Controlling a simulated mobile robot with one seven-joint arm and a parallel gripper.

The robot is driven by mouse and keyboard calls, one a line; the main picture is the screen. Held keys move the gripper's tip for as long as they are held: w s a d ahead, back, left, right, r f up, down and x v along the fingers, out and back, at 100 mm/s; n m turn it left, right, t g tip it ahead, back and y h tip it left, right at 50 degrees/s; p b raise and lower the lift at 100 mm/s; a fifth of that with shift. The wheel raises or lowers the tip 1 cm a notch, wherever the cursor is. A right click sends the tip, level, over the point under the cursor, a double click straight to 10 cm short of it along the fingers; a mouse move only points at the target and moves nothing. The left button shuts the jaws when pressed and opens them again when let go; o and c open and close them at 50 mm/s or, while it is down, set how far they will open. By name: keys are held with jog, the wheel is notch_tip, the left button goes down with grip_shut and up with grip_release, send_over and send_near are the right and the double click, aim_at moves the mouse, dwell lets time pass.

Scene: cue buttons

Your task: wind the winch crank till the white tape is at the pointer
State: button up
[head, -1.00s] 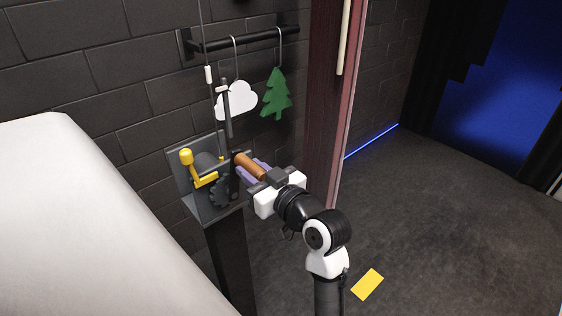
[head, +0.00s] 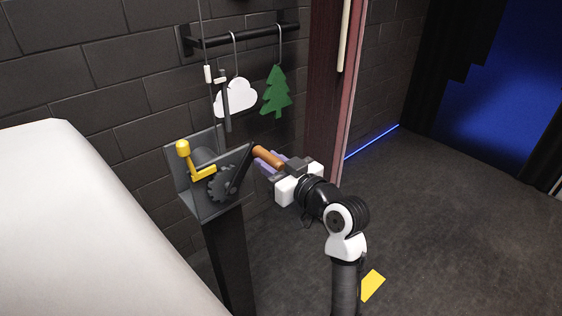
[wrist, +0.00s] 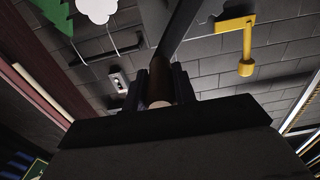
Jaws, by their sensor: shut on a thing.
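The winch (head: 208,178) is a grey bracket with a drum and toothed wheel on a dark post. Its dark crank arm (head: 241,168) slants up and right to a brown wooden handle (head: 268,157). In the wrist view the handle (wrist: 160,78) sits between the two dark fingers (wrist: 160,90). The white tape (head: 208,74) is on the thin vertical line above the winch. The pointer (head: 221,79), a small white piece on a dark upright, is just right of it. The tape looks slightly higher than the pointer.
A yellow lever with a knob (head: 184,150) stands on the winch's left side. A white cloud (head: 236,97) and green tree (head: 275,92) hang from a wall bar behind. A white surface (head: 70,220) fills the left. Floor at right is open, with a yellow card (head: 373,285).

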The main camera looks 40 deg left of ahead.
jog(key=shift+w+d+r, duration=0.1)
jog(key=shift+w+r, duration=0.05)
jog(key=w+f+b, duration=0.1)
jog(key=f+b, duration=0.1)
jog(key=w+f+b, duration=0.2)
jog(key=shift+d, duration=0.1)
jog(key=o, duration=0.6)
jog(key=shift+r, duration=0.2)
jog(key=o, duration=0.5)
jog(key=shift+w+f, duration=0.1)
jog(key=shift+s+d+b, duration=0.2)
jog(key=shift+d+b, duration=0.25)
jog(key=shift+d, duration=1.2)
jog(key=shift+s+d+b, duration=0.2)
jog(key=shift+d+b, duration=0.3)
jog(key=shift+d, duration=1.1)
jog(key=shift+s+d+b, duration=0.2)
jog(key=shift+d+b, duration=0.25)
jog(key=shift+d, duration=1.2)
